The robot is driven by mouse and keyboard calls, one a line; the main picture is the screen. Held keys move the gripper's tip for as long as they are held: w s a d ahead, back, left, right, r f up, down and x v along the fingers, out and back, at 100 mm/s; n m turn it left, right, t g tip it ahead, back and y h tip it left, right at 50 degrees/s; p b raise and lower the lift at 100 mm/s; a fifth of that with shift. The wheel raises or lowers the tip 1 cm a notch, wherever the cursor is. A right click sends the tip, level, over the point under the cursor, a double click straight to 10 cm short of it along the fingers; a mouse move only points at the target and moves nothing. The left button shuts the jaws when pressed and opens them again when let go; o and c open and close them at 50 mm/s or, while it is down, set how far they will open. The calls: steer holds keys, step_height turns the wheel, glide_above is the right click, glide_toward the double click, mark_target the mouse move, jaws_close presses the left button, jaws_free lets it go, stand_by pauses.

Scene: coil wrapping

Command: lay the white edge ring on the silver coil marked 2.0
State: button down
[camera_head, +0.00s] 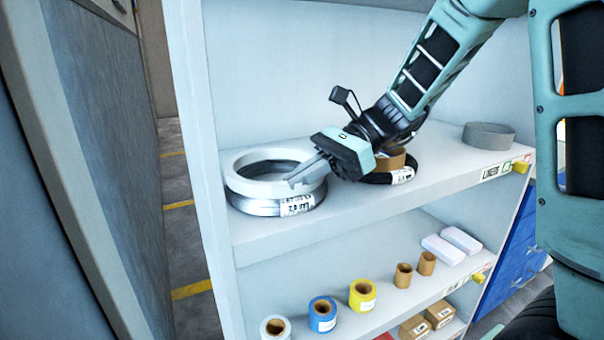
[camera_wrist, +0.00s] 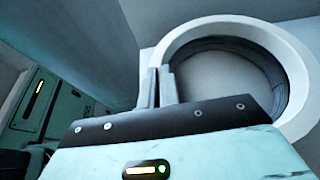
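The white edge ring (camera_head: 243,185) lies flat over the silver coil (camera_head: 256,207) at the left end of the upper shelf. The coil's label reads 2.0, and the two look roughly lined up. The ring also shows in the wrist view (camera_wrist: 297,72), with the dark inside of the coil within it. My gripper (camera_head: 296,182) is at the ring's right front side, its fingers overlapping the rim. In the wrist view the fingers (camera_wrist: 160,72) are close together, with a narrow gap, at the ring's near left edge. Whether they pinch the rim is unclear.
A black coil (camera_head: 404,175) with a brown core (camera_head: 391,160) stands just right, partly behind my gripper. A grey ring (camera_head: 488,135) lies at the shelf's right end. The shelf's left side wall (camera_head: 198,120) is close to the white ring. Several rolls sit on the lower shelf.

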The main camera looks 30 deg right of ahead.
steer(key=shift+f, duration=0.25)
steer(key=c, duration=1.6)
jaws_free()
steer(key=shift+c, duration=0.2)
steer(key=shift+r, duration=0.15)
steer(key=r+p+v, duration=0.1)
steer(key=v, duration=1.1)
steer(key=s+a+f+n, duration=0.1)
steer(key=a, duration=0.1)
steer(key=s+a+f+n+g+h, duration=0.1)
steer(key=a, duration=0.1)
steer(key=s+a+f+n+g+h, duration=0.1)
steer(key=a, duration=0.1)
steer(key=shift+a+f+n, duration=0.1)
steer(key=shift+f+n, duration=0.15)
steer(key=shift+n, duration=0.05)
steer(key=s+a+f+n+t+h, duration=0.1)
steer(key=s+a+f+n+h, duration=0.4)
steer(key=n, duration=0.6)
steer(key=s+a+f+n+t+h, duration=0.1)
steer(key=s+a+f+n+h, duration=0.5)
steer(key=s+n, duration=0.4)
steer(key=shift+s+a+f+n, duration=0.25)
steer(key=shift+a+f+n, duration=0.35)
steer(key=shift+a+f, duration=0.2)
